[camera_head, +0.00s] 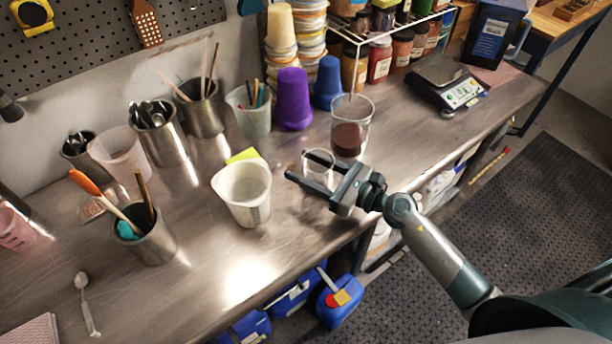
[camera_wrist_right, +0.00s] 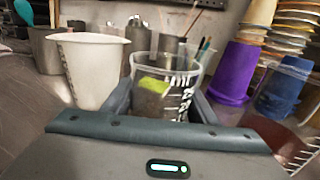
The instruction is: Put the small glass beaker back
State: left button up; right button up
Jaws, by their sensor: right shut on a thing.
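The small glass beaker (camera_head: 319,160) is clear and upright, between the fingers of my right gripper (camera_head: 298,164). The right gripper is shut on it, near the front edge of the steel table (camera_head: 205,262). My left gripper is not in view.
A white pitcher (camera_head: 246,192) stands just left of the gripper. A larger clear beaker with brown contents (camera_head: 351,128) stands close behind it. Purple (camera_head: 293,100) and blue (camera_head: 328,83) cups stand farther back. A scale (camera_head: 448,84) is at the right.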

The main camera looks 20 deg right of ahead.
jog(key=shift+f, duration=1.85)
jog(key=shift+f+b, duration=0.15)
jog(key=shift+b, duration=0.15)
jog(key=o, duration=1.1)
